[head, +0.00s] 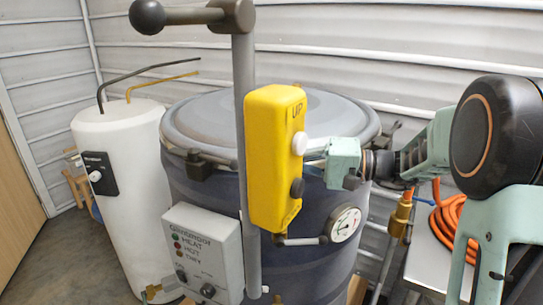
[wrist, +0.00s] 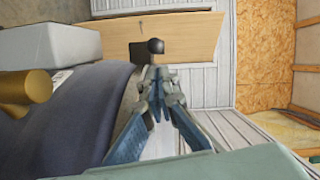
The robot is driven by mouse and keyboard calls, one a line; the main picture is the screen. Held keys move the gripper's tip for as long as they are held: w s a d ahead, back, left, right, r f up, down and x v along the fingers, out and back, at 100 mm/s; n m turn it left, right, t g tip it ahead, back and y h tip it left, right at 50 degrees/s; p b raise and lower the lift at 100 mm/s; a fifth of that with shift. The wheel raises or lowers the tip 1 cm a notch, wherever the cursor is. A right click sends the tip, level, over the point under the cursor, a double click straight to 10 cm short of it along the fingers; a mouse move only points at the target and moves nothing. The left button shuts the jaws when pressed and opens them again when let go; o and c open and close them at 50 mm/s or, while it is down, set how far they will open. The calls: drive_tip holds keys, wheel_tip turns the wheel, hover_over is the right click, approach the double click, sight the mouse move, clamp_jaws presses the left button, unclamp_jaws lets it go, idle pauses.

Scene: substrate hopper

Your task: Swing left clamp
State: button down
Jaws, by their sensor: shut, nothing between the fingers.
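The left clamp (head: 198,163) is a dark block with a lever on the front left rim of the grey drum lid (head: 225,120). The lever runs right, toward the grey pole. In the head view my arm reaches in from the right, and my fingertips are hidden behind the yellow box. In the wrist view my gripper (wrist: 158,85) is shut and empty. Its tips are just below a dark round knob (wrist: 156,46), apart from it or touching; I cannot tell. The knob may belong to the left clamp.
A yellow control box (head: 272,160) hangs by the grey pole (head: 243,90) in front of the drum (head: 185,200). A grey heater box (head: 200,255) and a gauge (head: 346,224) are lower down. A white tank (head: 120,200) stands left; an orange hose (head: 450,215) lies right.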

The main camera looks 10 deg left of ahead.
drive_tip(key=a+p, duration=0.2)
drive_tip(key=a, duration=0.5)
drive_tip(key=shift+w+a+f, duration=0.15)
drive_tip(key=shift+w+a, duration=0.15)
